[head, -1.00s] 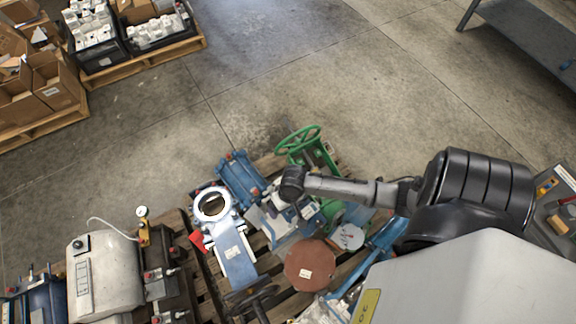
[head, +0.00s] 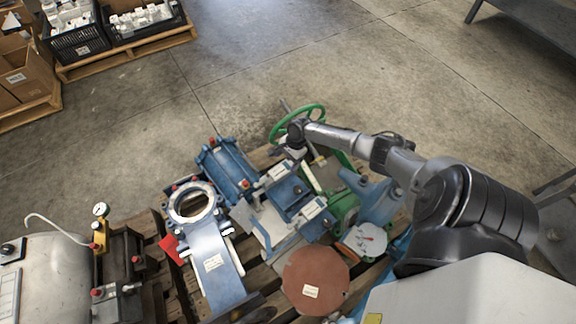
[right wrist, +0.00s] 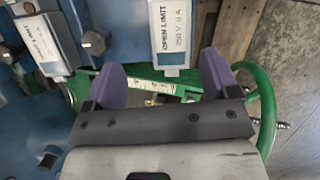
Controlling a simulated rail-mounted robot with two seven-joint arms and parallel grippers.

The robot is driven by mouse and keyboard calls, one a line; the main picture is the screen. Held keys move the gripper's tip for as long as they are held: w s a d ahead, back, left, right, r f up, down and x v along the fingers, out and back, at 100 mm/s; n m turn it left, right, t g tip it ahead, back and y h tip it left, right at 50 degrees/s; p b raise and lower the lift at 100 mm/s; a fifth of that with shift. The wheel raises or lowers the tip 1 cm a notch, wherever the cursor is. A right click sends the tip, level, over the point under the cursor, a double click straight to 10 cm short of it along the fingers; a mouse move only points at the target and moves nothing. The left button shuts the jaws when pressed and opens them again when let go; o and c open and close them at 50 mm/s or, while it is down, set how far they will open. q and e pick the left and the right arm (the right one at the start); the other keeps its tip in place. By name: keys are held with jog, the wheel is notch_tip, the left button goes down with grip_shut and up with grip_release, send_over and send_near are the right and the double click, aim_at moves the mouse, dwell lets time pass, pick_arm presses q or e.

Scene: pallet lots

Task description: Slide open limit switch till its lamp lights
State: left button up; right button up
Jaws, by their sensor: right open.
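The open limit switch (right wrist: 172,30), a blue box with a white face labelled "OPEN LIMIT 250 V", stands just above the gap between my right gripper's fingers in the right wrist view. In the head view it appears to be the upper labelled box (head: 278,173). In the head view my right gripper (head: 297,140) is above the switch, near the green handwheel. I see no lit lamp on the switch. My left gripper is not in view.
A second labelled switch (right wrist: 42,42) stands to the left in the wrist view. The green handwheel (head: 278,128) is beside my gripper. A blue valve with a round opening (head: 212,262) and a brown disc (head: 315,280) crowd the pallet.

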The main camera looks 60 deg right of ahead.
aim_at(282, 169)
jog(key=shift+w+d+f+m+b, duration=0.3)
jog(key=shift+d+f+m+b, duration=0.4)
jog(key=shift+d, duration=0.25)
jog(key=shift+b+x, duration=0.85)
jog(key=b+x, duration=0.3)
jog(key=b, duration=0.1)
jog(key=shift+f, duration=0.15)
jog(key=shift+b+x, duration=0.5)
jog(key=shift+x, duration=1.7)
pick_arm(q)
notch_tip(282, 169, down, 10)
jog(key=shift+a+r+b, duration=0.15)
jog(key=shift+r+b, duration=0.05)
jog(key=shift+b, duration=0.1)
pick_arm(e)
jog(key=shift+w, duration=0.1)
